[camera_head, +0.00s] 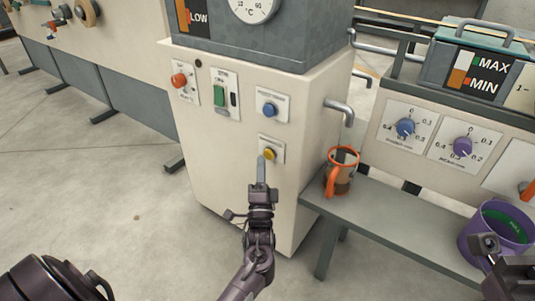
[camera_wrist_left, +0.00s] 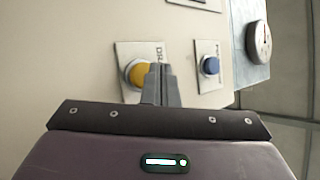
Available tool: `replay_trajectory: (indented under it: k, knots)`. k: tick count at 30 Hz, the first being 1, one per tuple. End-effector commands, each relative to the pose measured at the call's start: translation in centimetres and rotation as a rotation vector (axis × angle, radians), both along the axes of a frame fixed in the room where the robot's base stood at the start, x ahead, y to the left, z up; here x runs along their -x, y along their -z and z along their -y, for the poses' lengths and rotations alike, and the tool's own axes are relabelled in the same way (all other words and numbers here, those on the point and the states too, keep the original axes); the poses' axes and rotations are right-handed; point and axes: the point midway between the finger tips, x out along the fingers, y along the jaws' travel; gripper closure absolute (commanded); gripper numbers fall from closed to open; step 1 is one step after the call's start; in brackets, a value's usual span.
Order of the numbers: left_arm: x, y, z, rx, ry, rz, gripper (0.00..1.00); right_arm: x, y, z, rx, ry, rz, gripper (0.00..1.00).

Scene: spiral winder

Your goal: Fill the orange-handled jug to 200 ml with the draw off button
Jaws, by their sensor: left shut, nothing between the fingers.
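The yellow draw off button (camera_head: 269,154) sits on a white plate low on the cream cabinet; it also shows in the left wrist view (camera_wrist_left: 136,74), where its label begins "DR". My left gripper (camera_head: 261,168) is shut and empty, its fingertips just in front of the button; I cannot tell whether they touch it. In the wrist view the fingers (camera_wrist_left: 160,82) partly cover the button. The orange-handled jug (camera_head: 344,158) stands upright on the grey bench, below a bent spout (camera_head: 340,106). Its liquid level is too small to read. My right gripper (camera_head: 490,246) is partly visible at lower right.
A blue button (camera_head: 269,109), a green switch (camera_head: 219,95) and a red knob (camera_head: 180,80) are on the same cabinet. The grey bench (camera_head: 395,226) runs right to a purple bucket (camera_head: 478,238). A panel with blue and purple dials (camera_head: 462,147) stands behind it.

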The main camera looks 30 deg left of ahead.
Motion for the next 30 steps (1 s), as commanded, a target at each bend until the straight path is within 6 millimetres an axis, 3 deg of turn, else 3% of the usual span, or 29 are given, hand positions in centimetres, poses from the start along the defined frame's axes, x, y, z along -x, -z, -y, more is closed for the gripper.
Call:
replay_trajectory:
  k: [7, 21, 30]
  knots:
    - [0.6, -0.1, -0.1, -0.001, -0.001, -0.003, 1.0, 0.0, -0.6, 0.1, -0.004, 0.001, -0.001, 1.0]
    - [4.8, -0.1, -0.4, 0.0, 0.0, -0.001, 1.0, 0.0, -3.3, 0.0, 0.0, 0.0, 0.0, 1.0]
    - [5.0, 0.0, -0.4, 0.0, 0.0, 0.0, 1.0, 0.0, -3.3, 0.0, 0.0, 0.0, 0.0, 1.0]
